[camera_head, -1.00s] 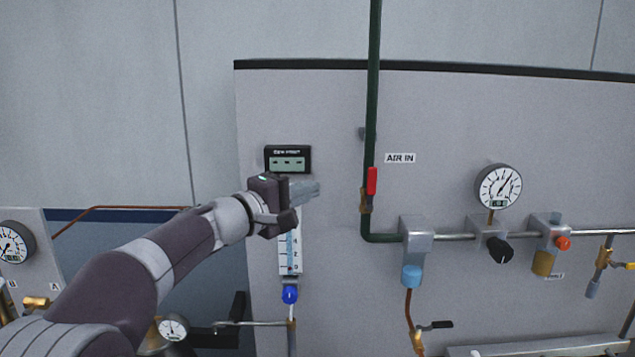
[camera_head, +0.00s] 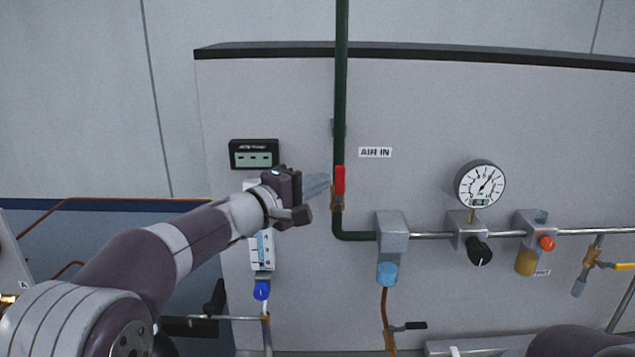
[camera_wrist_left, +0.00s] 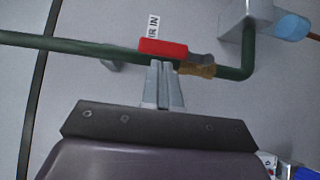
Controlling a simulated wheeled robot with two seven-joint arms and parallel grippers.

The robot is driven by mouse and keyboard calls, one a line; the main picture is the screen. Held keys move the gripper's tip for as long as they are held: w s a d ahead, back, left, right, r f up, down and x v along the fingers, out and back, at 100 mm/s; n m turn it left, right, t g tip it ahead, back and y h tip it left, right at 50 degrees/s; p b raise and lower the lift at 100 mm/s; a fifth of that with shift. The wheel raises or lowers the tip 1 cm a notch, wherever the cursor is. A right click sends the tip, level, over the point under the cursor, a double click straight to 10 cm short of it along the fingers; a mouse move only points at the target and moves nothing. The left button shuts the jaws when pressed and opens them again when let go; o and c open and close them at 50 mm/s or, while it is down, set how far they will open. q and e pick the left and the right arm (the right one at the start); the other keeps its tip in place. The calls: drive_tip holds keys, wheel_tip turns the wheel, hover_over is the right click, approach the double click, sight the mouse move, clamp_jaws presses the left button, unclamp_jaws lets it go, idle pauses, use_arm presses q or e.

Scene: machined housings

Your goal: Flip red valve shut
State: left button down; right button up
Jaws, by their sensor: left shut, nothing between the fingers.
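The red valve handle (camera_head: 340,180) stands upright along the green pipe (camera_head: 341,90), above its brass body (camera_head: 337,202), beside the AIR IN label (camera_head: 375,152). My left gripper (camera_head: 318,186) is shut and empty, its fingertips just left of the handle in the head view. In the left wrist view the red handle (camera_wrist_left: 163,48) lies right at the tips of the shut left gripper (camera_wrist_left: 161,64); I cannot tell whether they touch. The right gripper is not in view; only a piece of my right arm shows at the bottom right.
A grey block (camera_head: 392,230) with a blue cap sits right of the pipe's bend. A pressure gauge (camera_head: 480,184), black knob (camera_head: 479,251) and orange button (camera_head: 547,243) follow to the right. A digital display (camera_head: 254,154) and blue knob (camera_head: 261,291) are near my left arm.

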use_arm(q)
drive_tip(key=shift+s+d+r+m, duration=0.3)
drive_tip(key=shift+d+r, duration=0.05)
drive_tip(key=shift+d, duration=0.05)
use_arm(e)
drive_tip(key=shift+s+d+r, duration=0.15)
drive_tip(key=shift+s+r, duration=0.1)
drive_tip(key=shift+r, duration=0.05)
use_arm(q)
drive_tip(key=shift+g+y+p, duration=0.3)
drive_tip(key=shift+p, duration=0.1)
use_arm(e)
drive_tip(key=shift+r, duration=0.15)
